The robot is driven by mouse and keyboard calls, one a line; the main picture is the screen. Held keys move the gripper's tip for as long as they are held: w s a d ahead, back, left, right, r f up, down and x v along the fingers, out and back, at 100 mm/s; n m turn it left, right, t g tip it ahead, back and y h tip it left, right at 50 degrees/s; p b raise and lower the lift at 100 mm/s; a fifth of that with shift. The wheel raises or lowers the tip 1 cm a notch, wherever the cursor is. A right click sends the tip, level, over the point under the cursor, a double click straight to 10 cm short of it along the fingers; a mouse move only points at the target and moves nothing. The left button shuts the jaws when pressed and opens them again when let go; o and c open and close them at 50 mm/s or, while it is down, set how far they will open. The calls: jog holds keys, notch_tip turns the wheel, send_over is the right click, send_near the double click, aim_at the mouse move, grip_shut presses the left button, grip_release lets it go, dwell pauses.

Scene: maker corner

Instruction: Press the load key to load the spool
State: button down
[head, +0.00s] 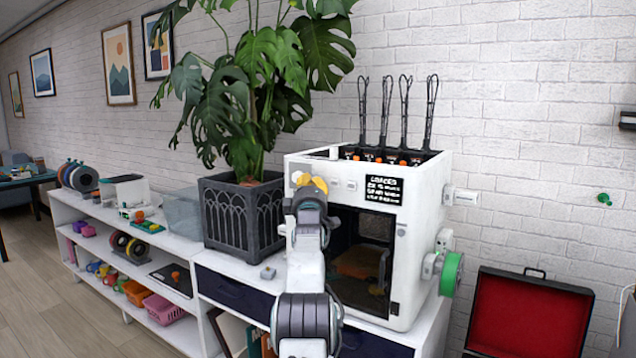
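A white box-shaped printer (420,215) stands on the white shelf unit. Small pale round keys (335,183) sit in a row on its upper front; their labels are too small to read. A black display (384,190) right of the keys shows "LOADED" above smaller lines. A green spool (453,274) is mounted on the printer's right side. My gripper (312,184), with yellow-orange tips, is at the left end of the key row and hides part of the panel. I cannot tell whether it touches a key, or whether its fingers are open or shut.
A dark planter (240,215) with a large leafy plant stands close left of the printer. An open red-lined case (527,312) is at the lower right. Thin black loops rise from the printer's top.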

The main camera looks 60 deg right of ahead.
jog(key=shift+a+f+b, duration=0.2)
jog(key=shift+a+b, duration=0.2)
jog(key=shift+b, duration=0.45)
jog(key=shift+a+r+b, duration=0.1)
jog(key=shift+a+b, duration=0.25)
jog(key=shift+b, duration=0.1)
dwell(0.4)
